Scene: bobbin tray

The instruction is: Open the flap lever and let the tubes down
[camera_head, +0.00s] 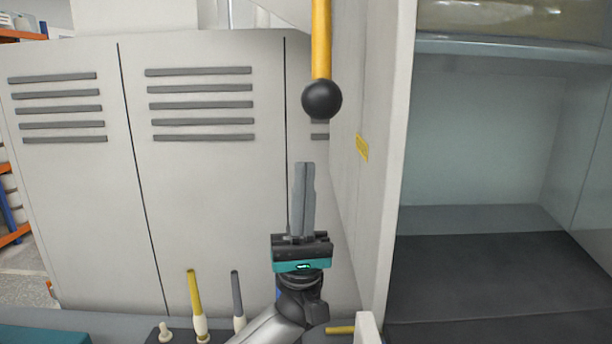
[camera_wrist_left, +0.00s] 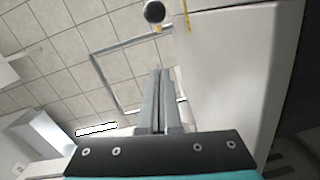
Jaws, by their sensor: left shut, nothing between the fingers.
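The flap lever is a yellow bar (camera_head: 321,45) hanging down from the top of the head view, with a black ball knob (camera_head: 322,99) at its lower end. The knob also shows in the left wrist view (camera_wrist_left: 154,12), beyond the fingertips. My left gripper (camera_head: 304,166) points up below the knob, shut and empty, with a visible gap to it. Its closed fingers also show in the left wrist view (camera_wrist_left: 160,73). I cannot make out the tubes for certain. My right gripper is not in view.
A pale panel (camera_head: 375,210) with a yellow label stands right of the gripper. Beyond it is an open bay with a dark floor (camera_head: 490,265). Grey vented cabinets (camera_head: 75,200) stand behind. A yellow rod (camera_head: 194,291) and a grey rod (camera_head: 237,293) stand low left of my arm.

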